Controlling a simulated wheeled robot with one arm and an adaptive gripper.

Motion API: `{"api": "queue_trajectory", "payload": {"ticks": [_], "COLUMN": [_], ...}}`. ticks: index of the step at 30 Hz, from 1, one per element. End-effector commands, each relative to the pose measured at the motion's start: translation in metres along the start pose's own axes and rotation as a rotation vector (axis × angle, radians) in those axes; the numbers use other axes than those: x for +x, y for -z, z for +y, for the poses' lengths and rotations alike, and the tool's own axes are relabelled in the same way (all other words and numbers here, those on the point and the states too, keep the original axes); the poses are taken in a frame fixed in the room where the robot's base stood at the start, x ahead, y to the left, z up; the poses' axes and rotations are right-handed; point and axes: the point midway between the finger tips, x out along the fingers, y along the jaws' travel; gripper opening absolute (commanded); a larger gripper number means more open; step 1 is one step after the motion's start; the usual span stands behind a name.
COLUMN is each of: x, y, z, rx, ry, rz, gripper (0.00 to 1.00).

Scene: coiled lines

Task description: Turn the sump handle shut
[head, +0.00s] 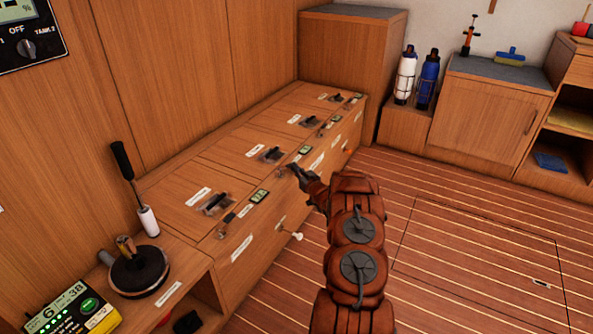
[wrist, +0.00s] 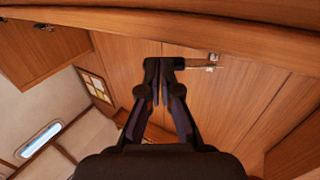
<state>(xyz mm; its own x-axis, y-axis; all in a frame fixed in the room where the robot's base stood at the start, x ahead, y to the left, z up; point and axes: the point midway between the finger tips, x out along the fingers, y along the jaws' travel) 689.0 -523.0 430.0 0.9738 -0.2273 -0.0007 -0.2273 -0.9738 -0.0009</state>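My gripper (head: 295,171) hangs over the front edge of the long wooden bench, near the middle of its row of fittings. Small dark handles lie on the bench top: a near one (head: 215,203), a middle one (head: 272,155) and farther ones. Their labels are too small to read, so I cannot tell which is the sump handle.
A black-gripped upright lever (head: 133,180) and a round dark winch (head: 138,271) stand at the near left. A white knob (head: 292,236) sticks out of the bench front. White and blue bottles (head: 406,76) stand at the back. The striped floor (head: 470,230) at right is clear.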

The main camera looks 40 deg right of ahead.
Motion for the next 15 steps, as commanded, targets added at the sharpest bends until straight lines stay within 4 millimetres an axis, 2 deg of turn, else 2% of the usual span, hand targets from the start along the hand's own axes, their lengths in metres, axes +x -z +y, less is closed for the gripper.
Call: {"api": "queue_trajectory", "payload": {"ticks": [15], "x": [0.015], "y": [0.002], "z": [0.005], "rx": [0.0], "ry": [0.002], "rz": [0.002], "gripper": [0.0]}}
